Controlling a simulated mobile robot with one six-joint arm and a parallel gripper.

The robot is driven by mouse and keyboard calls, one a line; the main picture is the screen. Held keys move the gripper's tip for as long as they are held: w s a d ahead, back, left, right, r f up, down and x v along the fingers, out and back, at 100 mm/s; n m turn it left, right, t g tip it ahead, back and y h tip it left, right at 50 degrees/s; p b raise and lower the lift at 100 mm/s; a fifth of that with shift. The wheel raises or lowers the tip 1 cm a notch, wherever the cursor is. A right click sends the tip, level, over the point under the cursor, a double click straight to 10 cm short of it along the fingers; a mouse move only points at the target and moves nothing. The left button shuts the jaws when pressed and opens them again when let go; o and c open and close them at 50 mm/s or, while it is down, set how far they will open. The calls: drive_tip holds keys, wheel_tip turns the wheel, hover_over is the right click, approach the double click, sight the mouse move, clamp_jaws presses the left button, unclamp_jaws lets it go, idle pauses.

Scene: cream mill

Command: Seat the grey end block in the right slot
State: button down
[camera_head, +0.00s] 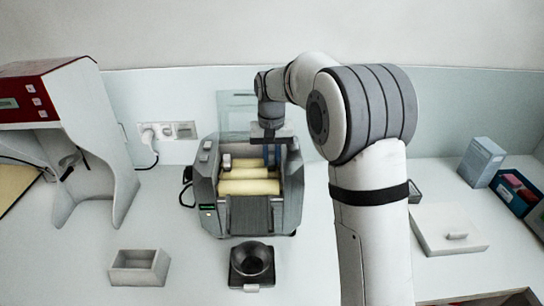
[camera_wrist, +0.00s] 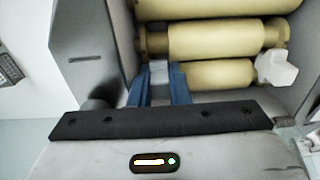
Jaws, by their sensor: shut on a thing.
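The mill (camera_head: 207,190) is a grey machine with cream rollers (camera_head: 248,187) lying across its open top. My gripper (camera_head: 272,158) points down inside the right part of the mill, near its right wall. In the wrist view the blue fingers (camera_wrist: 160,88) are shut on a small grey piece, apparently the grey end block (camera_wrist: 158,68), mostly hidden between them. It is close to the end of the rollers; whether it touches the slot cannot be told. A whitish end block (camera_head: 226,161) is at the rollers' left end; it also shows in the wrist view (camera_wrist: 276,70).
The mill's side walls stand close around my gripper. A black bowl-like dish (camera_head: 251,262) stands in front of the mill and an open grey box (camera_head: 139,268) at front left. A red-and-white machine (camera_head: 95,135) is left; a white lidded box (camera_head: 447,230) is right.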

drive_tip(key=shift+s+f, duration=0.1)
drive_tip(key=shift+f, duration=0.2)
drive_tip(key=c, duration=1.3)
unclamp_jaws()
drive_tip(key=shift+f, duration=0.15)
wheel_tip(320, 180, up, 8)
drive_tip(key=p, duration=0.5)
drive_tip(key=shift+f, duration=0.1)
drive_tip(key=shift+a+r+p, duration=0.1)
drive_tip(key=shift+r+p, duration=0.3)
drive_tip(key=shift+a+r, duration=0.15)
drive_tip(key=shift+r, duration=0.05)
